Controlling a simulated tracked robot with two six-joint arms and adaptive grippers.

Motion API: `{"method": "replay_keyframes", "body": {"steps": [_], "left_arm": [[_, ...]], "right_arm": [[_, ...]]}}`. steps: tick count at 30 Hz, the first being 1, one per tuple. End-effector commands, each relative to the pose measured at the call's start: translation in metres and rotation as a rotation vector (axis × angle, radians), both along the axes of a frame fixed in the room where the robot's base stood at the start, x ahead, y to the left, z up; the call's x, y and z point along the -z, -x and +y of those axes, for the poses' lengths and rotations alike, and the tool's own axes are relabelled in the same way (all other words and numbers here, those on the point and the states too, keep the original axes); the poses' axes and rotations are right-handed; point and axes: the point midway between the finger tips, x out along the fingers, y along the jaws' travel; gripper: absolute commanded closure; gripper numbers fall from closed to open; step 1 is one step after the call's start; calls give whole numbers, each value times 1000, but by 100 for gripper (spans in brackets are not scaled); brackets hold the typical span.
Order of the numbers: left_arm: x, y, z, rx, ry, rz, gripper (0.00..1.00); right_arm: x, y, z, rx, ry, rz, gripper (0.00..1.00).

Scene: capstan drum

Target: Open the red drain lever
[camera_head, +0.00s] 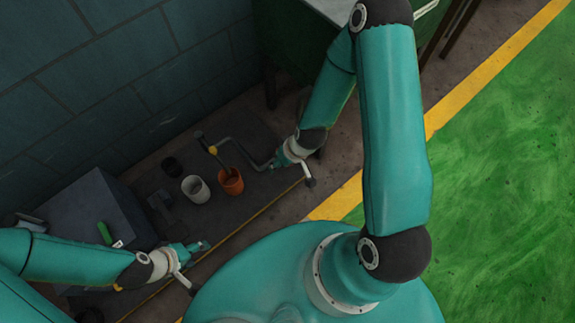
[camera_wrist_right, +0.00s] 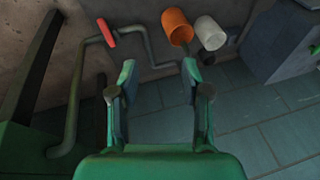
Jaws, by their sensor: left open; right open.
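The red drain lever (camera_wrist_right: 107,33) is a short bar on a grey pipe (camera_wrist_right: 75,95), in the upper left of the right wrist view. I cannot make it out in the head view. My right gripper (camera_wrist_right: 158,70) is open and empty; the lever is beyond its left finger in the picture, apart from it. In the head view, the right gripper (camera_head: 268,164) is beside the bent pipe, partly hidden by its own wrist. My left gripper (camera_head: 197,247) is open at the lower left, over the dark platform and away from the pipe.
An orange cup (camera_head: 231,183) and a white cup (camera_head: 195,189) stand on the dark platform (camera_head: 246,128) near the pipe. A grey box (camera_head: 82,212) with a green item (camera_head: 104,233) is at left. Green floor (camera_head: 510,180) at right is clear.

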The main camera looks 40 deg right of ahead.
Motion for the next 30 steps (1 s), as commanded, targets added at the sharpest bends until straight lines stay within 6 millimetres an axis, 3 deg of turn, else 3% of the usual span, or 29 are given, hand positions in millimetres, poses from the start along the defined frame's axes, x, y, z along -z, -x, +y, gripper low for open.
{"method": "replay_keyframes", "body": {"steps": [1, 6, 10, 15, 23, 30], "left_arm": [[42, 0, 0, 0, 0, 0, 43], [102, 0, 0, 0, 0, 0, 43], [133, 0, 0, 0, 0, 0, 43], [153, 0, 0, 0, 0, -1, 43], [162, 0, 0, 0, 0, -1, 43], [181, 0, 0, 0, 0, -1, 43]], "right_arm": [[40, -8, -14, -2, 23, -23, 52], [94, -30, -56, -34, 105, -87, 52], [122, -40, -82, -56, 158, -118, 52], [138, -47, -102, -72, 200, -140, 52], [155, -54, -107, -79, 210, -143, 52], [198, -70, -105, -78, 210, -142, 52]]}}
